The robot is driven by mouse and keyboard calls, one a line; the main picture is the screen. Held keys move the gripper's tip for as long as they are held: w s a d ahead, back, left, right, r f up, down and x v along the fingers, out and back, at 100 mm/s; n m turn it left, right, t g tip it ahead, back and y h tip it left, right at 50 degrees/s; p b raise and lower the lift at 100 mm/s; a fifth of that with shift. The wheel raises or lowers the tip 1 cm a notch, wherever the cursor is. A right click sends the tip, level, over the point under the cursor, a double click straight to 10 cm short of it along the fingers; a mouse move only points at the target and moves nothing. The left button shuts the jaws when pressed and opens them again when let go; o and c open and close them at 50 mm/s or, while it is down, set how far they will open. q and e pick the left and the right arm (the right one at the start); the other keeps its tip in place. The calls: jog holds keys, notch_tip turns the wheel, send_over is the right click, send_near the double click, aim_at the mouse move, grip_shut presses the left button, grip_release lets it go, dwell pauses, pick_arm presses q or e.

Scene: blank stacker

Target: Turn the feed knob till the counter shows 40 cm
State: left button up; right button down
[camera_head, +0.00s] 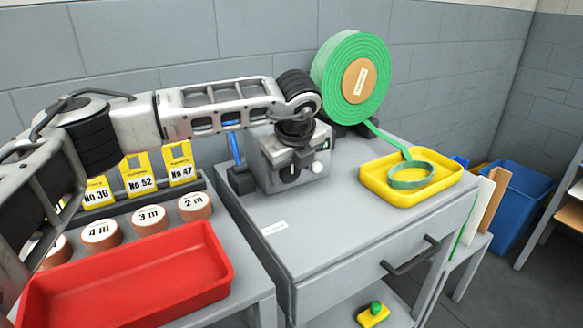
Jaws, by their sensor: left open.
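A grey feed box (313,153) stands on the grey cabinet top, below and left of a large roll of green strip (330,69). A dark round knob (289,174) shows low on its front face, and a small white knob (318,168) sits to its right. My left arm reaches across from the left, and my left gripper (294,161) points down, open, right in front of the box and close to the dark knob. I cannot tell whether it touches the knob. No counter reading can be made out; the gripper covers part of the box's front. My right gripper is out of view.
A yellow tray (447,180) holding a loop of green strip lies at the right of the cabinet top. A red tray (215,262), labelled round pieces and yellow number cards stand at left. The cabinet top's front middle is clear except for a small label.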

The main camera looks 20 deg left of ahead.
pick_arm(q)
jog(key=c, duration=1)
jog(key=shift+d, duration=0.1)
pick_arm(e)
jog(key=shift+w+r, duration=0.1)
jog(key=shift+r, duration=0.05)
pick_arm(q)
jog(key=shift+g+p, duration=0.3)
jog(key=shift+w+d+r+m+g+y+p, duration=0.1)
jog(key=shift+m+g+y+p, duration=0.05)
jog(key=shift+g+y+p, duration=0.35)
jog(key=shift+w+d+r+m+g+y+p, duration=0.1)
jog(key=shift+m+g+y+p, duration=0.05)
jog(key=shift+g+y+p, duration=0.35)
jog(key=shift+w+d+f+m+g+y+p, duration=0.15)
jog(key=shift+m+g+y+p, duration=0.1)
jog(key=shift+g+y, duration=0.3)
jog(key=shift+w+a+f+m+g+y+p, duration=0.15)
jog(key=shift+g+y+p, duration=0.1)
jog(key=shift+g+y, duration=0.3)
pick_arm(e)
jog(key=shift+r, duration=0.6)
pick_arm(q)
jog(key=shift+d, duration=0.1)
